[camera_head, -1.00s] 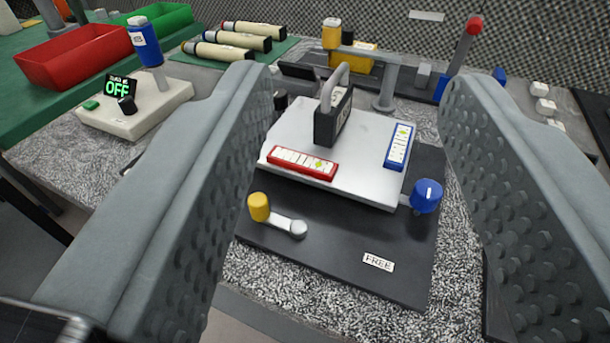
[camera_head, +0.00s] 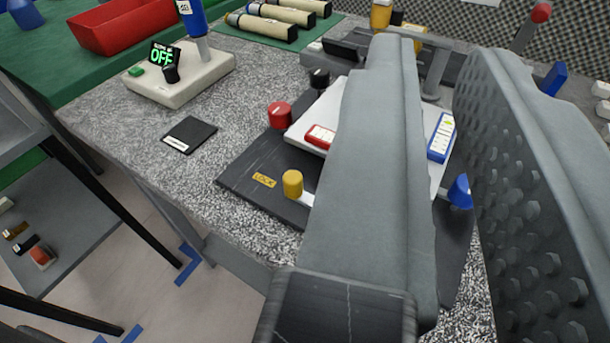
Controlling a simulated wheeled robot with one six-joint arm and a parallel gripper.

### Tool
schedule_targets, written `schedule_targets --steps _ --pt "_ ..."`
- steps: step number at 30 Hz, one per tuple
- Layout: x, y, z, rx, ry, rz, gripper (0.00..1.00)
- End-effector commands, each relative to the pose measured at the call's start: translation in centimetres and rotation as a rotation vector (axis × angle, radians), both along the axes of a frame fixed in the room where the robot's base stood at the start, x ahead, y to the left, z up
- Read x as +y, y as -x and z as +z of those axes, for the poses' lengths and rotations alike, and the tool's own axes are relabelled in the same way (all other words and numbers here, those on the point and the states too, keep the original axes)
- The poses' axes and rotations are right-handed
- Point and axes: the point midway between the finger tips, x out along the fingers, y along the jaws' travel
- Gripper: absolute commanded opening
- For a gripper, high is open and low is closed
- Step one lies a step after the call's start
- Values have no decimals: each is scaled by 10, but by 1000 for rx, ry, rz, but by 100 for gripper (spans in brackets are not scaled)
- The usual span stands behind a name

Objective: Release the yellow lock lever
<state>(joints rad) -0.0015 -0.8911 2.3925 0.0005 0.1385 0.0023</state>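The lock lever has a yellow knob (camera_head: 292,183) on a short pale arm. It sits on the front of the black base plate (camera_head: 240,178), with the knob just right of the yellow LOCK label (camera_head: 264,180). The lever's pivot end is hidden behind my left finger. The FREE label is out of sight. My gripper (camera_head: 435,60) is open and empty, with a gap showing between its grey fingers. The left finger stands right of the knob in the picture and covers much of the plate. I cannot tell their separation in depth.
A white plate (camera_head: 440,176) carries red (camera_head: 320,137) and blue (camera_head: 441,138) levels. A red knob (camera_head: 279,115), black knob (camera_head: 319,78) and blue knob (camera_head: 460,191) surround it. A black pad (camera_head: 189,134) and switch box (camera_head: 180,78) lie left.

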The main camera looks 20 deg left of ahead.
Motion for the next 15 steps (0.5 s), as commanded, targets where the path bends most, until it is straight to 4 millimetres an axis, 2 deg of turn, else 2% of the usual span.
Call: schedule_targets --steps 2,15 --pt "1 -8 -2 35 -4 3 0" --pt "15 -72 -28 423 -48 25 0"
